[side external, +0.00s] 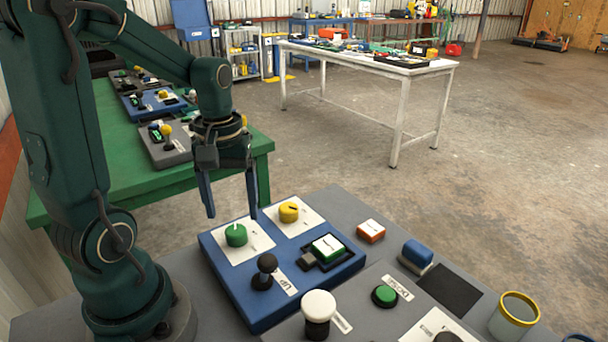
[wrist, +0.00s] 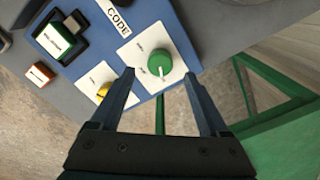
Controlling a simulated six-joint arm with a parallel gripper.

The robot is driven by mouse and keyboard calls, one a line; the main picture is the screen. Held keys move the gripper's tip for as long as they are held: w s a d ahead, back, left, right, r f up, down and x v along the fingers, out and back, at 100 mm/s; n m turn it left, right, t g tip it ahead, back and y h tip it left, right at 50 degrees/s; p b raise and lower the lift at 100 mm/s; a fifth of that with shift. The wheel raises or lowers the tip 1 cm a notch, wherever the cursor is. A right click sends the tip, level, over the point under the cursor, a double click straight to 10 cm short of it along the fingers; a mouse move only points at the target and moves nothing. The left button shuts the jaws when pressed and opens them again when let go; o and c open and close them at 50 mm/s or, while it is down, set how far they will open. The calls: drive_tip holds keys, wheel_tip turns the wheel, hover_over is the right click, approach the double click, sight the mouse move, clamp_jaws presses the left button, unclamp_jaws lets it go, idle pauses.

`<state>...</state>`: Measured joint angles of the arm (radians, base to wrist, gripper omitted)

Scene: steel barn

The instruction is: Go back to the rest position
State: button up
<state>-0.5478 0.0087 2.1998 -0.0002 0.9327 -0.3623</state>
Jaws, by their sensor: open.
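My gripper (side external: 231,205) hangs pointing down above the back edge of the blue panel (side external: 222,266), with its two fingers apart and nothing between them. In the wrist view my gripper (wrist: 166,90) also shows open. A green knob (side external: 236,235) on a white plate is the nearest control, below and in front of the fingers. In the wrist view the green knob (wrist: 160,63) shows beyond the fingertips, apart from them. A yellow knob (side external: 289,212) is to its right, and it shows partly behind the left finger in the wrist view (wrist: 103,91).
The blue panel also bears a black knob (side external: 265,272) and a green-and-white block (side external: 328,247). An orange-and-white block (side external: 371,231), a blue block (side external: 416,255) and a yellow-rimmed cup (side external: 514,316) stand on the grey table (side external: 335,205). A green table (side external: 115,165) with more panels is behind my arm.

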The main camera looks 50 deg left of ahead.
drive_tip(key=shift+r, duration=0.45)
drive_tip(key=shift+w+d+r, duration=0.1)
drive_tip(key=shift+d, duration=0.1)
drive_tip(key=s+d+r+m+t, duration=0.3)
drive_tip(key=d+r+m+t, duration=0.2)
drive_tip(key=d+m, duration=0.5)
drive_tip(key=shift+d+r+t, duration=0.2)
drive_tip(key=shift+r+t, duration=0.05)
drive_tip(key=shift+t, duration=0.05)
